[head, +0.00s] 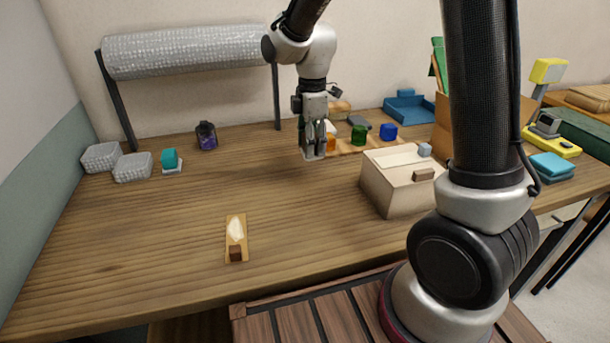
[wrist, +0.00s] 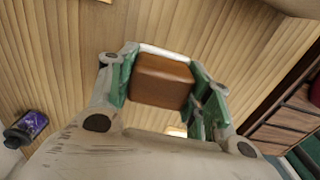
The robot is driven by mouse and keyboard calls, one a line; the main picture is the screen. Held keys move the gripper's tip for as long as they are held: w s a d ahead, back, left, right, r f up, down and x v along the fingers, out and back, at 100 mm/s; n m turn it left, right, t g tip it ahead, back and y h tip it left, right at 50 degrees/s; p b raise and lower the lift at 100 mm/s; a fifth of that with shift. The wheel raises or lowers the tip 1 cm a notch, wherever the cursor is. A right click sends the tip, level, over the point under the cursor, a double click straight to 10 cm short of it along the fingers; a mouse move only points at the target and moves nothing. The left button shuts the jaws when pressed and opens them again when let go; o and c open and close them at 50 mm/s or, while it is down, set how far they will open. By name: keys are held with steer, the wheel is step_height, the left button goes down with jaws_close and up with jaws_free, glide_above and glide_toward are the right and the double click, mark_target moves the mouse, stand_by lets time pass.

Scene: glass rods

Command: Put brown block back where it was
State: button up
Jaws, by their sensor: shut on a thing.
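A brown block (wrist: 162,80) sits between the green-lined fingers of my gripper (wrist: 160,92) in the wrist view, and the gripper is shut on it. In the head view my gripper (head: 314,150) points down over the back middle of the table. The fingers hide the held block there, and I cannot tell whether it touches the table. An orange object (head: 331,143), a green block (head: 358,135) and a blue block (head: 388,132) stand in a row just right of the gripper.
A cream box (head: 400,190) with a small grey cube (head: 424,150) on top stands to the right. A small wooden piece (head: 236,228) lies front left. A dark jar (head: 206,136), a teal block (head: 170,158) and grey baskets (head: 132,168) stand back left. The middle table is clear.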

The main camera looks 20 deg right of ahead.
step_height(320, 180, down, 8)
steer(key=shift+f, duration=0.15)
steer(key=shift+f, duration=0.1)
steer(key=o, duration=1)
